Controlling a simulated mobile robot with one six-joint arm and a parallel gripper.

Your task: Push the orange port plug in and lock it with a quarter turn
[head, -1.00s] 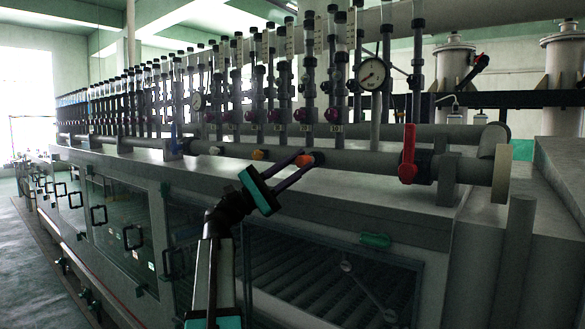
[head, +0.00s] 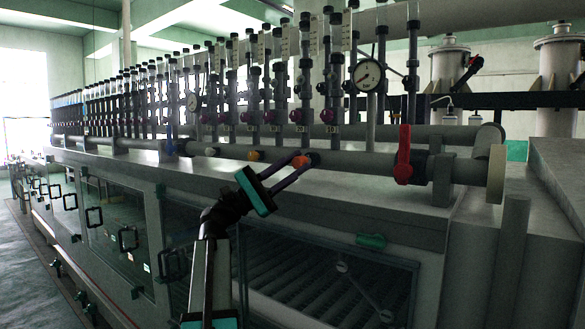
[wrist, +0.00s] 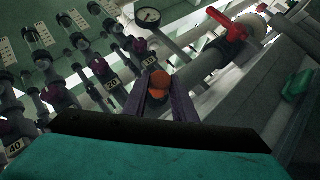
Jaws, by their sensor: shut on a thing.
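The orange port plug (head: 299,162) is at the front of the grey horizontal pipe (head: 352,164), against a dark port (head: 314,158). My gripper (head: 296,165) reaches up to it from the lower left, its two purple fingers shut on the plug. In the wrist view the orange plug (wrist: 159,82) sits between the fingertips, with a second orange part just below it. The fingers partly cover the plug's sides. How deep it sits in the port and how it is turned cannot be told.
A red valve handle (head: 403,154) stands upright on the pipe to the right. Flow tubes and a round gauge (head: 368,75) rise behind. The casing top in front is bare.

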